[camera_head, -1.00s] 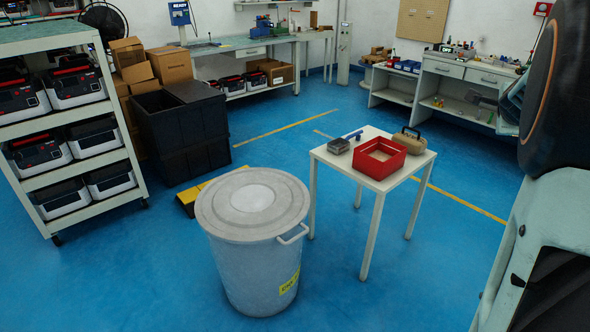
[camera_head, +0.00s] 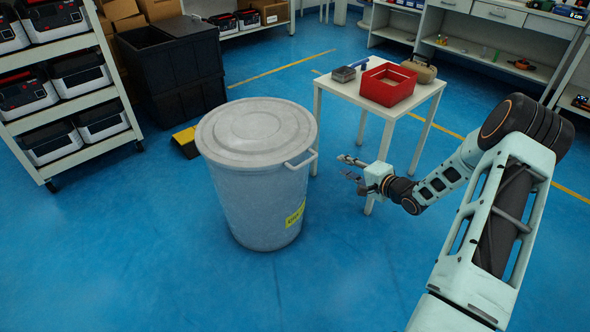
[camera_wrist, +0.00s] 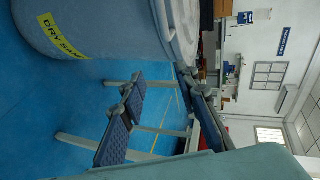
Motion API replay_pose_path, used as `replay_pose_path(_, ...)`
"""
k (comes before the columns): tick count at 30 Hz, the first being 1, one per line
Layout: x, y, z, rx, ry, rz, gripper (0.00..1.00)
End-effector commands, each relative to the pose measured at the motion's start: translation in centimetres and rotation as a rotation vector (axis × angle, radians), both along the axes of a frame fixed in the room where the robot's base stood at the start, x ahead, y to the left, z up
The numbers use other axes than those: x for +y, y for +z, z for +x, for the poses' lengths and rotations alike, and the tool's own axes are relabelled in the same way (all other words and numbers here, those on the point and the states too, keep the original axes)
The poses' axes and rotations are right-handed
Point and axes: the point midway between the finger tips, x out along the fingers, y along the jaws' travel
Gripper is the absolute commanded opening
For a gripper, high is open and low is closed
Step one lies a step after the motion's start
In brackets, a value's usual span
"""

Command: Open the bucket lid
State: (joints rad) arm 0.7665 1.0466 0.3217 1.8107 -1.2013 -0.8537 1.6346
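A large grey bucket (camera_head: 250,200) stands upright on the blue floor, with a yellow label on its side. Its round grey lid (camera_head: 258,128) lies flat on top and looks closed. A side handle (camera_head: 302,162) sticks out to the right near the rim. My gripper (camera_head: 350,168) is to the right of the bucket, a little below rim height, pointing left and apart from it. In the wrist view, which is turned sideways, my gripper's fingers (camera_wrist: 165,112) are spread apart with nothing between them. The bucket (camera_wrist: 105,42) fills the upper left there.
A white table (camera_head: 432,90) stands behind my gripper, holding a red bin (camera_head: 388,84), a grey box and a tan case. A rack of devices (camera_head: 75,147) and black crates (camera_head: 170,65) stand at the left. The floor in front of the bucket is clear.

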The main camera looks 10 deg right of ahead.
Motion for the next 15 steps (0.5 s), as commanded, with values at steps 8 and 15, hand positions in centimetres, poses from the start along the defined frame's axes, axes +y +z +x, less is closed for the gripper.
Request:
replay_pose_path(8,4.9,-0.6,-2.1,-0.052,0.131,0.165,0.29)
replay_pose_path(15,6.9,-1.4,0.3,-0.054,0.137,0.167,0.29)
